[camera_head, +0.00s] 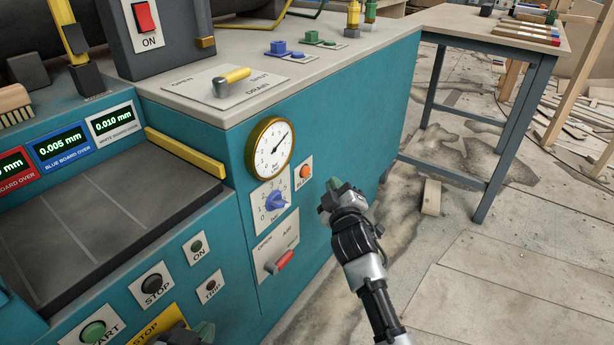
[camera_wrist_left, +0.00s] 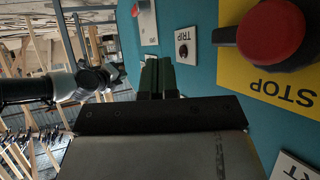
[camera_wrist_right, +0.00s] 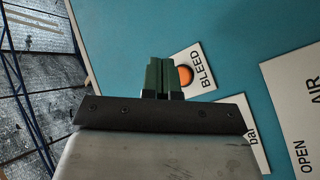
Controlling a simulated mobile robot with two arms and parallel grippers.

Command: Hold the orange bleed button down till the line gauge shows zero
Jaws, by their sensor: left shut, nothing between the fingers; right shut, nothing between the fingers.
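The orange bleed button (camera_head: 305,171) sits on a small white plate on the teal cabinet front. In the right wrist view the button (camera_wrist_right: 185,76) shows beside the fingertips, partly hidden by them, next to the word BLEED. My right gripper (camera_head: 327,196) is shut and empty, close to the panel just right of and below the button; contact cannot be told. The round brass-rimmed gauge (camera_head: 270,148) is left of the button; its needle points to the upper right, away from zero. My left gripper (camera_head: 205,330) is shut and empty, low by the yellow STOP plate; it also shows in the left wrist view (camera_wrist_left: 158,62).
Below the gauge are a blue knob (camera_head: 275,203) and a red AIR lever (camera_head: 281,262). ON, STOP (camera_head: 153,284), TRIP and START buttons are at lower left. A yellow drain lever (camera_head: 233,77) is on top. A workbench (camera_head: 490,30) stands at the right.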

